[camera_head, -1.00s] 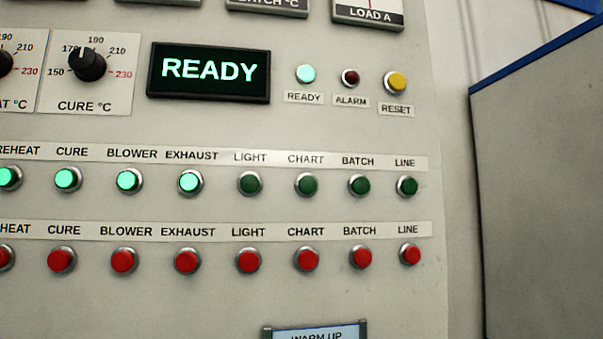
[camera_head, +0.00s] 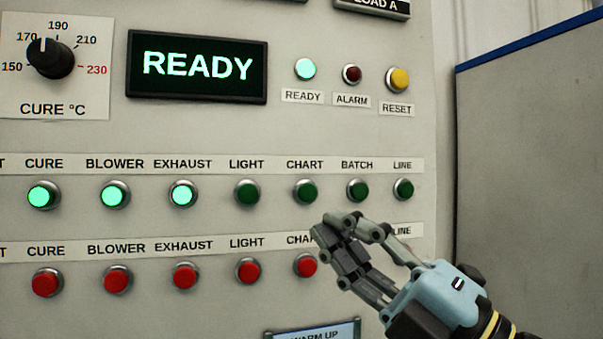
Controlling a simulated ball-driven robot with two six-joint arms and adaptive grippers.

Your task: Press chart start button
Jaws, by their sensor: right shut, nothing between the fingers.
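The chart start button is the dark green, unlit button (camera_head: 306,193) under the upper CHART label (camera_head: 305,164) on the grey control panel. Below it is the red chart button (camera_head: 305,265), partly beside my fingers. My right gripper (camera_head: 335,226) comes in from the lower right, shut and empty. Its fingertips show just below and to the right of the green chart button, over the lower label strip. They do not cover the green button. The gap to the panel is hard to judge. My left gripper is not in view.
Green buttons for light (camera_head: 247,194), batch (camera_head: 358,190) and line (camera_head: 403,189) are unlit; cure, blower and exhaust (camera_head: 183,194) glow. The display (camera_head: 197,67) reads READY. A grey cabinet (camera_head: 530,150) with a blue edge stands at the right.

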